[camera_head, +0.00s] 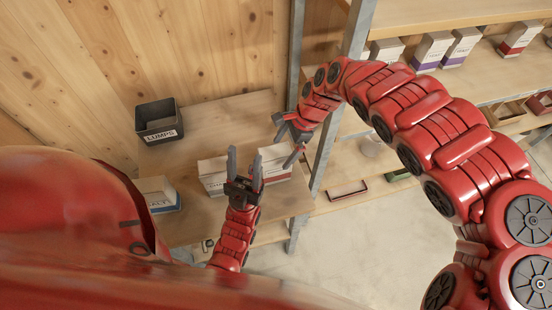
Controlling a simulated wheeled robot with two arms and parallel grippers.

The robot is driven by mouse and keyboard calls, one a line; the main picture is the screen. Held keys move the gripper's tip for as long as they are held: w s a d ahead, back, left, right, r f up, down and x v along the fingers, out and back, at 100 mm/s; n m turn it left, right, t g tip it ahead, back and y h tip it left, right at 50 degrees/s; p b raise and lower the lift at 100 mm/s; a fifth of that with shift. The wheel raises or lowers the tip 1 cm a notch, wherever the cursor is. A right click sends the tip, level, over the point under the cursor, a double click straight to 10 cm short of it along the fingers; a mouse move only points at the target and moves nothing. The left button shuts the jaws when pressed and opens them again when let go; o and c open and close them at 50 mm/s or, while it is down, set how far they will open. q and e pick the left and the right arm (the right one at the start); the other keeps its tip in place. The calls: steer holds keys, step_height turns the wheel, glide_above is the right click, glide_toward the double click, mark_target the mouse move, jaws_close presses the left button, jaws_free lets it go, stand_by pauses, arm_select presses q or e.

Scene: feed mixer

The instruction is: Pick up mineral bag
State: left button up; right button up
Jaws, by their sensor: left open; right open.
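Two white packages stand side by side on the wooden bench at the centre. The left one (212,170) has partly hidden lettering that may begin "MIN". The right one (276,174) has a reddish-brown band. I cannot tell for sure which is the mineral bag. My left gripper (244,168) is open and empty, its fingers pointing up the picture in front of the packages. It overlaps the gap between them; contact cannot be told. My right gripper (283,144) is open and empty, just above and right of the right package, with its fingers pointing left and down.
A dark bin marked LUMPS (158,124) stands at the back left of the bench (225,118). A white and blue package (158,194), seemingly salt, is at left. A metal post (324,160) separates the bench from shelves (440,98) with cartons and trays at right.

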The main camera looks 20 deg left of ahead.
steer(key=shift+d+f, duration=0.1)
steer(key=shift+f, duration=0.25)
steer(key=shift+x, duration=0.95)
steer(key=shift+a+f, duration=0.3)
steer(key=shift+f, duration=0.15)
steer(key=shift+p+x, duration=0.45)
steer(key=shift+x, duration=1.65)
steer(key=shift+w, duration=0.2)
jaws_close()
